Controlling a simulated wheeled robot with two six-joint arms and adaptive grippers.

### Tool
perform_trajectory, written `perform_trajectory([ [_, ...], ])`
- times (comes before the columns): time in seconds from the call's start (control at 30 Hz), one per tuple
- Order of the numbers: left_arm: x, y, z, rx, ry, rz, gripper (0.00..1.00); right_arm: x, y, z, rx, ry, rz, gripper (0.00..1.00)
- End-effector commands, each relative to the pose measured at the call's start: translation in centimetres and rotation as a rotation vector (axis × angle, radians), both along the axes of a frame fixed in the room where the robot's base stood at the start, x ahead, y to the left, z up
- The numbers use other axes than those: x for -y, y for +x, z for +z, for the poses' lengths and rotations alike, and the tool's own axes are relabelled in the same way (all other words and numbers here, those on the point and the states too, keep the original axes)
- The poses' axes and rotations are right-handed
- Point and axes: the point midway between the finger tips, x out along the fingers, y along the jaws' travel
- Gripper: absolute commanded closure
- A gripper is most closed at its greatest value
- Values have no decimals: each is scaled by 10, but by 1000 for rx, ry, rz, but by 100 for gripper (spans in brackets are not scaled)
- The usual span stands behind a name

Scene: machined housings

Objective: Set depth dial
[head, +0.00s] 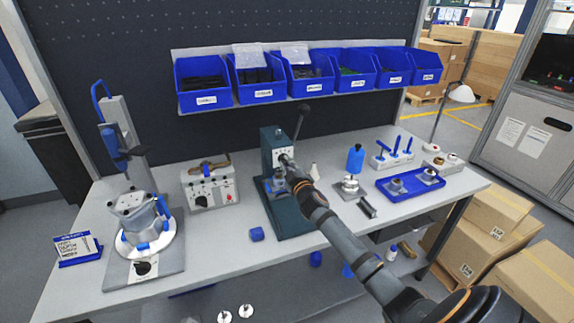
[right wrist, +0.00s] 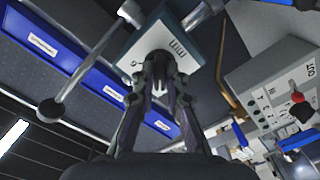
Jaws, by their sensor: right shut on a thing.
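The depth dial is a dark knob (right wrist: 160,60) on the pale, marked front plate (right wrist: 184,42) of the green press (head: 272,140). In the head view the press stands mid-table with its lever up. My right gripper (head: 287,162) reaches the front of the press from the lower right. In the right wrist view my right gripper (right wrist: 160,76) has its two fingers closed around the knob. The fingers cover part of the knob, and its pointer setting cannot be read. Part of the plate's scale shows, with "mm" legible. My left gripper is not in view.
Left of the press stand a grey control box (head: 209,187) and a fixture with a grey housing (head: 140,217). A blue tray (head: 411,188) with parts is at right. Blue bins (head: 257,92) hang behind.

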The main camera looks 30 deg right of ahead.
Motion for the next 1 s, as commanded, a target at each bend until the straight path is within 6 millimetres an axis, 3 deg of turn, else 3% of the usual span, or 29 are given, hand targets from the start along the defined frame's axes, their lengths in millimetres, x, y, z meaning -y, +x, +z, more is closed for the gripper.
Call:
perform_trajectory([
  [0.1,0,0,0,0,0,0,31,0,0,0,0,1,1,100],
  [0.13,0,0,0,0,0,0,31,0,0,0,0,1,1,84],
  [0.27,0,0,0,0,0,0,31,0,0,0,0,2,1,66],
  [0.67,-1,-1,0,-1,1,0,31,-2,-9,-1,-1,0,1,65],
  [1.0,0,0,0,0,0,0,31,-21,-85,-2,-6,-5,3,65],
])
